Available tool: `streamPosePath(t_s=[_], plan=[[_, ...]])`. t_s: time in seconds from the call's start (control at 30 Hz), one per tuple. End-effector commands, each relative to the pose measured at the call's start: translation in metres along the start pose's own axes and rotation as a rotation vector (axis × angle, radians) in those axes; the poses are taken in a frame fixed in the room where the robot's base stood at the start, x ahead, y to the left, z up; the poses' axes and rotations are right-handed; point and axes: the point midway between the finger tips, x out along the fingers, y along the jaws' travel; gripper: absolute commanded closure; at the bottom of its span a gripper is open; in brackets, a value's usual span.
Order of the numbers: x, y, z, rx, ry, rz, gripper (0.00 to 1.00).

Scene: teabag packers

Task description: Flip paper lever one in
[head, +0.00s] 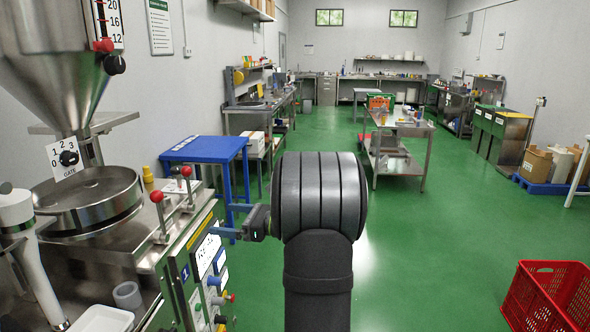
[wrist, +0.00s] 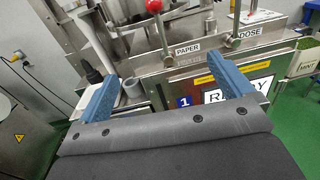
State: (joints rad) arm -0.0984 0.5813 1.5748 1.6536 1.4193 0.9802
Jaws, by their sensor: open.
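The paper lever is a metal rod with a red knob (head: 157,197), standing roughly upright on the machine's top edge. In the wrist view its red knob (wrist: 154,5) is cut by the top edge, and its rod runs down beside the PAPER label (wrist: 188,51). The dose lever (head: 186,173) stands behind it, with its DOSE label (wrist: 247,35) in the wrist view. My gripper (head: 214,232) is in front of the machine's panel, lower than the knobs. Its blue fingers (wrist: 168,82) are spread wide and empty, with the paper lever beyond them, apart.
The panel carries a READY display (wrist: 238,97) and coloured knobs (head: 217,300). A steel hopper (head: 50,50) and a round pan (head: 88,200) stand on the machine's left. A blue table (head: 205,148) is behind. The green floor to the right is open, with a red crate (head: 548,295).

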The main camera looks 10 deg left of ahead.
Motion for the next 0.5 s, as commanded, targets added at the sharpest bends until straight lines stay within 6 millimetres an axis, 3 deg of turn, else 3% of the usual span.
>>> streamPosePath(t_s=[0.03, 0.33, 0.47, 0.5], plan=[[0.0, 0.0, 0.0, 0.0, 0.0, 0.0, 0.14], [0.004, -0.001, 0.001, -0.033, 0.003, -0.01, 0.73], [0.013, -0.003, 0.005, -0.148, 0.011, -0.045, 0.98], [0.018, -0.004, 0.007, -0.203, 0.018, -0.061, 1.0]])
